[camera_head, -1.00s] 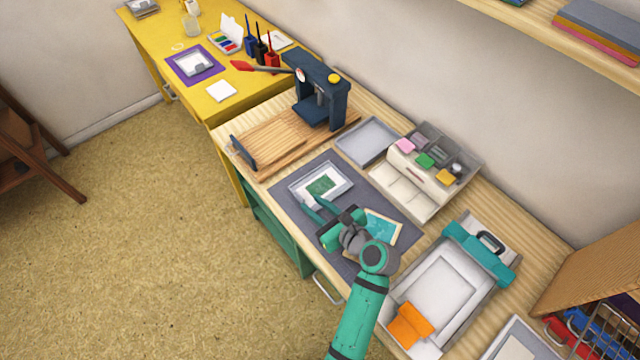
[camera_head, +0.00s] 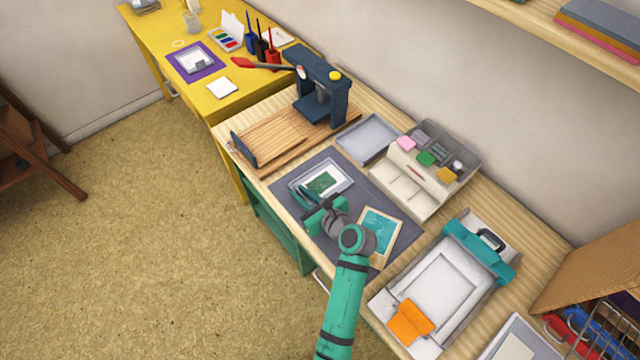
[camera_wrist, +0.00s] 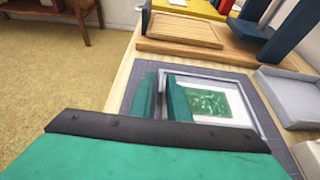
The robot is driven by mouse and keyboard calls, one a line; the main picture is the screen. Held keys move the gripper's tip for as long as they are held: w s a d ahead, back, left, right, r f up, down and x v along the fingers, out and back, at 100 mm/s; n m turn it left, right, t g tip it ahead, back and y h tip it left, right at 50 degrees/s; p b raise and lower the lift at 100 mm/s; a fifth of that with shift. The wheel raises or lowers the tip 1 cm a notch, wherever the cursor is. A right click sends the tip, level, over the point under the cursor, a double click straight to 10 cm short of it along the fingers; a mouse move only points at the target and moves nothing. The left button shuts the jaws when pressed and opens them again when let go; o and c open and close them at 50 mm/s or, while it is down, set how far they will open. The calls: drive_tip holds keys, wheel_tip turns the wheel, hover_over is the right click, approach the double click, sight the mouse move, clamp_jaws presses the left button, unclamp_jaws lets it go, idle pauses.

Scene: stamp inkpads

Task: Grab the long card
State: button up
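A white card with a green print (camera_head: 323,182) lies in a shallow grey frame on the dark mat; it also shows in the wrist view (camera_wrist: 208,102). A card with a teal print and pale border (camera_head: 379,232) lies on the mat, partly hidden by my arm. I cannot tell for certain which is the long card. My gripper (camera_head: 311,199) is at the near left side of the grey frame, low over the mat.
A dark blue press (camera_head: 322,95) stands on a wooden board behind the mat. An empty grey tray (camera_head: 367,138) and a stamp organizer (camera_head: 415,180) stand to the right. A clamp-like tray (camera_head: 440,280) with an orange piece (camera_head: 410,321) is at front right.

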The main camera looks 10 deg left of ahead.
clamp_jaws()
